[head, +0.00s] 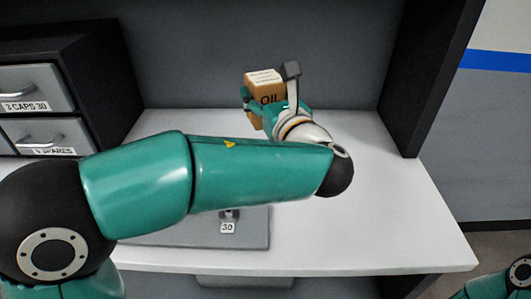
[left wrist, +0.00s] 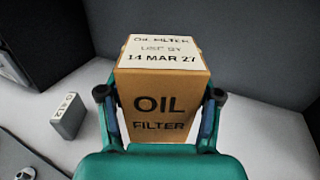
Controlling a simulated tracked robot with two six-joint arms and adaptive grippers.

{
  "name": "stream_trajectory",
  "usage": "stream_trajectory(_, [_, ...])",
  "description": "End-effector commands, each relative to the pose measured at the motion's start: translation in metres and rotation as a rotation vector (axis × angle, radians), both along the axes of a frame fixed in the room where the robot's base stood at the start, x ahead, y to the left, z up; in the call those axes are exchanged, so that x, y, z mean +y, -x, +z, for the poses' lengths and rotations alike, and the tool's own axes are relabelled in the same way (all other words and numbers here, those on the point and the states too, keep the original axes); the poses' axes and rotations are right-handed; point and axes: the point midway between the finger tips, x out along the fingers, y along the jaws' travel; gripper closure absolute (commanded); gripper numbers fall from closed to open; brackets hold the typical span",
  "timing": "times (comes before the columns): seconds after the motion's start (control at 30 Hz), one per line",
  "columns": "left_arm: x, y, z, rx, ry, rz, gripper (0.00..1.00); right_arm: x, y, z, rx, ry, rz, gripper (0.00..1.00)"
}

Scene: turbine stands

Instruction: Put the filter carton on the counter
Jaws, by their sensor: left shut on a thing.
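The filter carton (head: 263,87) is a brown box with a white top label, printed OIL, near the back of the white counter (head: 385,215) in the head view. In the left wrist view the carton (left wrist: 160,103) reads OIL FILTER, with 14 MAR 27 on its top label. My left gripper (head: 269,92) is shut on it, one finger on each side; the fingers also show in the left wrist view (left wrist: 160,108). The carton looks upright. I cannot tell whether its base touches the counter. My right gripper is out of view.
A dark drawer unit (head: 62,62) with grey labelled drawers stands at the left. A grey plate (head: 255,238) with a 30 tag lies at the front, partly behind my arm. A small grey block (left wrist: 69,116) stands on the counter. The counter's right side is clear.

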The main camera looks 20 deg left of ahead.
Motion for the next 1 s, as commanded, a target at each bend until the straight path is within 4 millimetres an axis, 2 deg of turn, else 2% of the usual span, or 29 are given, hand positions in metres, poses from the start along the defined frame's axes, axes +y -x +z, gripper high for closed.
stream_trajectory(0.03, [0.000, 0.000, -0.017, 0.005, -0.005, 0.000, 0.96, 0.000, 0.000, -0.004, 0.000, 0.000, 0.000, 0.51])
stream_trajectory(0.1, [0.000, -0.001, -0.035, 0.004, -0.005, -0.002, 0.96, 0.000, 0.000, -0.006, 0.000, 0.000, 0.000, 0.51])
stream_trajectory(0.33, [0.000, -0.001, -0.090, 0.003, -0.004, -0.001, 0.96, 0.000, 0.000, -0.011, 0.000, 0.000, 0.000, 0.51])
stream_trajectory(0.43, [0.000, 0.000, -0.104, 0.000, -0.002, 0.000, 0.96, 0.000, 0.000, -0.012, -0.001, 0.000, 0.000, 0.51])
stream_trajectory(0.67, [0.000, -0.001, -0.120, -0.002, -0.001, -0.001, 0.96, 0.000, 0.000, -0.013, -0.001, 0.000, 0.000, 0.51])
stream_trajectory(0.9, [0.000, 0.000, -0.152, 0.000, -0.001, 0.000, 0.96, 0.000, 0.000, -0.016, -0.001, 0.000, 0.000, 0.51])
stream_trajectory(1.0, [0.001, 0.000, -0.155, -0.002, 0.000, 0.000, 0.96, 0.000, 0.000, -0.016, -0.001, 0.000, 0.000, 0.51])
